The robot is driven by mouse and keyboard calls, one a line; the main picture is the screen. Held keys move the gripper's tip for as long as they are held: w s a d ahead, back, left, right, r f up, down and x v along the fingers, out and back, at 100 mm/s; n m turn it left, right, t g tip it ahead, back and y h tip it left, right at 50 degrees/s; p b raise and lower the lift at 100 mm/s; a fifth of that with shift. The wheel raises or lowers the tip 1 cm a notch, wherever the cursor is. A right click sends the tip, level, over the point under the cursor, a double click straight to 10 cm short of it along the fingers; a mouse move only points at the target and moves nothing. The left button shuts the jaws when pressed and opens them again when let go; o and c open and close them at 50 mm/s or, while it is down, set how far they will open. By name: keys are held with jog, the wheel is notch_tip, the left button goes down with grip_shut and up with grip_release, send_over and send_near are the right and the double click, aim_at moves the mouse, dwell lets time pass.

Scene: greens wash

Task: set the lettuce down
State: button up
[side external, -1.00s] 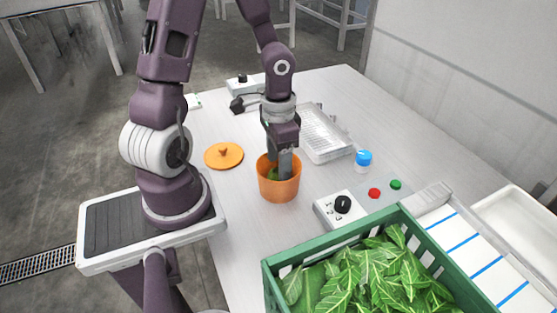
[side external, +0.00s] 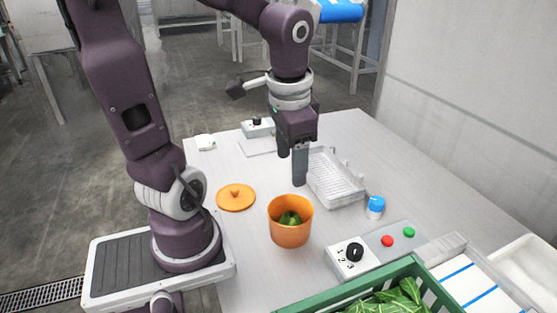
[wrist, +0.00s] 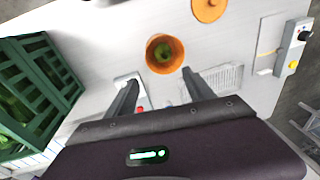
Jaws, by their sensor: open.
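A lettuce (side external: 290,218), seen as a small green clump, lies inside an orange pot (side external: 291,237) that stands upright on the table. In the wrist view, the lettuce (wrist: 164,53) sits down in the round opening of the pot (wrist: 151,46). My gripper (side external: 292,170) is open and empty, raised above the table and behind the pot in the side view. In the wrist view its two fingers (wrist: 160,78) are spread apart, with the pot beyond them.
An orange lid (side external: 236,198) lies left of the pot. A clear ribbed tray (side external: 338,184) and a blue-capped jar (side external: 375,207) are to the right. A control box (side external: 353,256) with dial and buttons and a green crate (side external: 335,297) of leaves stand in front.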

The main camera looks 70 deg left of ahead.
jog(key=s+d+r+t+h, duration=0.1)
jog(key=s+d+r+t, duration=0.3)
jog(key=s+d, duration=0.2)
jog(key=shift+s+d+r+h, duration=0.2)
jog(key=shift+s+r+h, duration=0.1)
jog(key=shift+r, duration=0.1)
dwell(0.8)
